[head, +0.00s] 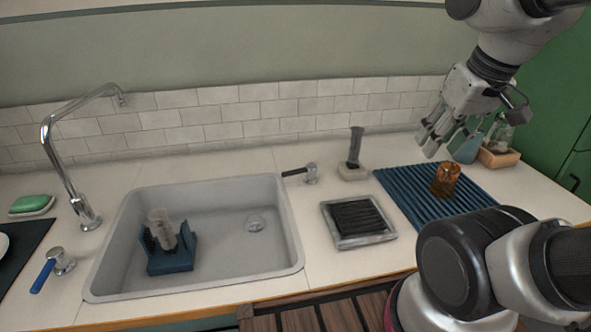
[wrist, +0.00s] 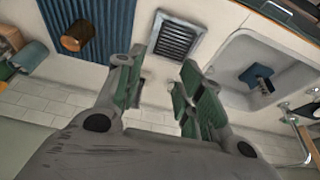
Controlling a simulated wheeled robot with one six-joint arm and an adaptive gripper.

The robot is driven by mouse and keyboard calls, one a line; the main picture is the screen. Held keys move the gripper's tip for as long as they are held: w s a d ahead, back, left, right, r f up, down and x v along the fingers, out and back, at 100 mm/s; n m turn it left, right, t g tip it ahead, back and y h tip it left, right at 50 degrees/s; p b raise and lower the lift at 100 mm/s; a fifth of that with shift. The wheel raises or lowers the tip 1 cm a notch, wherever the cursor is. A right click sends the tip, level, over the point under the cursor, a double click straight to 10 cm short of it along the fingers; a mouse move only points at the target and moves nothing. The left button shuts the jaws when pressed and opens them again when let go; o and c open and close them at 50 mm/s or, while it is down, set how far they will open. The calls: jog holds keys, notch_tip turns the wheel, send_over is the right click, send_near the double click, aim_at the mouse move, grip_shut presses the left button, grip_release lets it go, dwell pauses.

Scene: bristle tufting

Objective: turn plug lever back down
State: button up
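A lever with a dark handle (head: 294,172) sits on a metal base at the sink's right back corner. Its handle points left, roughly level, towards the basin. A second lever with a blue handle (head: 43,276) stands left of the sink, its handle slanting down towards the front. The frames do not show which one is the plug lever. My gripper (head: 429,140) is up above the counter at the right, well apart from both levers. In the wrist view my gripper (wrist: 160,88) is open and empty.
A blue rack (head: 171,262) holding a clear glass stands in the sink. A dark upright brush (head: 355,147), a slatted grey tray (head: 361,241) and an amber cup (head: 446,180) on a blue ribbed mat (head: 410,195) lie to the right. A tall tap (head: 66,178) rises at left.

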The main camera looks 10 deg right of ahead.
notch_tip(320, 180, down, 3)
jog(key=w+a+g, duration=0.2)
jog(key=w, duration=0.1)
jog(key=m+g, duration=0.2)
jog(key=m, duration=1.1)
send_over(291, 171)
jog(key=f, duration=1.6)
jog(key=shift+s, duration=0.2)
jog(key=m, duration=0.2)
jog(key=shift+w+r+m, duration=0.1)
jog(key=shift+w+m, duration=0.1)
jog(key=shift+m, duration=0.4)
notch_tip(291, 171, down, 8)
jog(key=shift+r, duration=0.1)
